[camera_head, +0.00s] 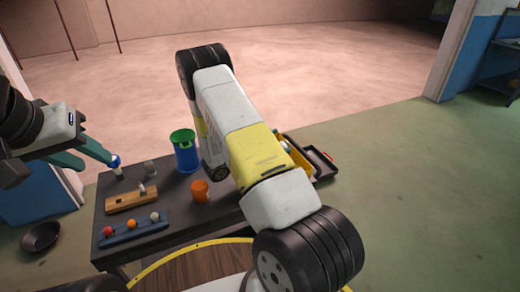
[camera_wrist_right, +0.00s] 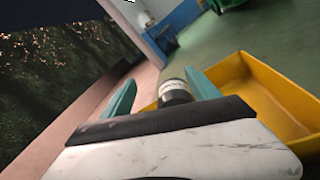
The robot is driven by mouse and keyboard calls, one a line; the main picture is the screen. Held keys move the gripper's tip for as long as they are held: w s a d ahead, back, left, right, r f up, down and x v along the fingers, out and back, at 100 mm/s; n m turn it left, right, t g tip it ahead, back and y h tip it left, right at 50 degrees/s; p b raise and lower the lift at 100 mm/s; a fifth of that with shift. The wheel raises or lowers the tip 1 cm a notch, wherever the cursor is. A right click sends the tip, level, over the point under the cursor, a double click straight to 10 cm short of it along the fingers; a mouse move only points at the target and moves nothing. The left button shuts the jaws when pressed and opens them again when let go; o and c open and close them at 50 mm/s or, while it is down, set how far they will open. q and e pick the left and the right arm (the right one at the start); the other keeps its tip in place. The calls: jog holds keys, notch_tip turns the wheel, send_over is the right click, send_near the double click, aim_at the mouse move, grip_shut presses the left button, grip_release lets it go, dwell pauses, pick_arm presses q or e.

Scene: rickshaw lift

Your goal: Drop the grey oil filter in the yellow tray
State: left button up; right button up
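The grey oil filter (camera_wrist_right: 174,92), a short cylinder with a dark band and a pale label, shows in the right wrist view. It is between the teal fingers of my right gripper (camera_wrist_right: 160,92), close to the right finger, with a gap to the left one. Whether it touches the tray is unclear. The yellow tray (camera_wrist_right: 278,96) lies at the right of that view. In the head view my right arm hides most of the yellow tray (camera_head: 301,160) and my right gripper. My left gripper (camera_head: 96,178) has its fingers apart at the table's left end.
On the dark table (camera_head: 172,188) are a blue bin with green rim (camera_head: 186,152), an orange cylinder (camera_head: 200,191), a wooden block (camera_head: 130,199) and a blue rack with balls (camera_head: 133,229). A blue-white item (camera_head: 116,164) is by my left fingertip. A black tray (camera_head: 325,165) is right.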

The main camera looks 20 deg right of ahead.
jog(key=shift+o, duration=0.2)
jog(key=shift+a, duration=0.1)
jog(key=v, duration=0.7)
jog(key=shift+s+a, duration=0.1)
jog(key=shift+a, duration=0.25)
jog(key=s+r+m+g+y, duration=0.6)
jog(key=s+r+m+y, duration=0.3)
jog(key=s+r, duration=0.3)
jog(key=s+a+r+m+t+y, duration=0.5)
jog(key=s+a+r+t+y, duration=0.3)
jog(key=s+a+r+y, duration=0.2)
notch_tip(320, 180, up, 4)
jog(key=shift+s+a+f+m+y, duration=0.15)
jog(key=shift+s+a+m+y, duration=0.2)
jog(key=shift+s+a, duration=0.55)
jog(key=shift+w+a, duration=0.15)
